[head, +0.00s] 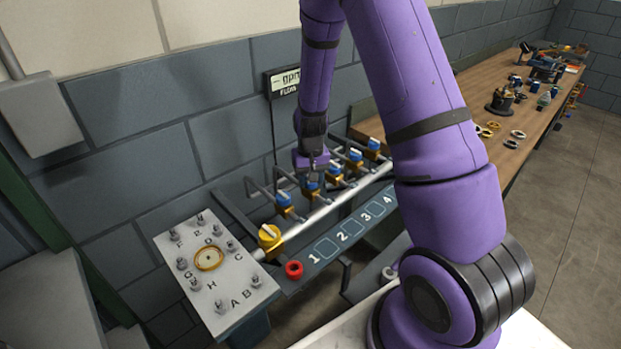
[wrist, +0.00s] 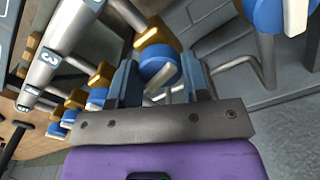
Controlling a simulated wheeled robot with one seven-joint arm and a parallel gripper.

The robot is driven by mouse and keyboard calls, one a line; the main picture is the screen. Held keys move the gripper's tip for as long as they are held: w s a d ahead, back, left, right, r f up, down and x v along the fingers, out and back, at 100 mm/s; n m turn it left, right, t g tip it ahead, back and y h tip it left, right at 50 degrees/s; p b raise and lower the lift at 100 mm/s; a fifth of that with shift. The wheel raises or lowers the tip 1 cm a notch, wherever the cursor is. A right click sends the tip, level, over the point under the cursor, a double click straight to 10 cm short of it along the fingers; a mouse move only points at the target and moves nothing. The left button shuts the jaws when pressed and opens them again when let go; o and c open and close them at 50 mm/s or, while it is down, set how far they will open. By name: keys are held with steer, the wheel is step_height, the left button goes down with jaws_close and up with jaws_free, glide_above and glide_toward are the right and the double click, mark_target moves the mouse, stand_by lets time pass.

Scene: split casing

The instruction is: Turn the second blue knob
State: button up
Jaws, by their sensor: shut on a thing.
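Several blue knobs with white grip bars sit in a row on brass valves along a grey pipe (head: 320,212). The first blue knob, nearest the yellow one, shows in the head view (head: 284,199) and large at the upper right of the wrist view (wrist: 268,14). My gripper (head: 312,170) points down at the second blue knob (head: 311,185). In the wrist view its fingers (wrist: 160,78) stand on either side of that knob (wrist: 157,63), shut on it. The fingers partly hide the knob. Further blue knobs (head: 334,168) continue beyond it.
A yellow knob (head: 269,236) ends the pipe near a lettered plate (head: 215,275) with several toggles. Thin bent pipes rise behind the knobs near the wall. A wooden bench (head: 510,155) holds loose parts.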

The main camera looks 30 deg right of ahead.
steer(key=shift+m, duration=1.5)
steer(key=o, duration=0.9)
steer(key=shift+r, duration=0.1)
step_height(320, 180, up, 11)
steer(key=shift+f, duration=0.2)
steer(key=shift+r, duration=0.1)
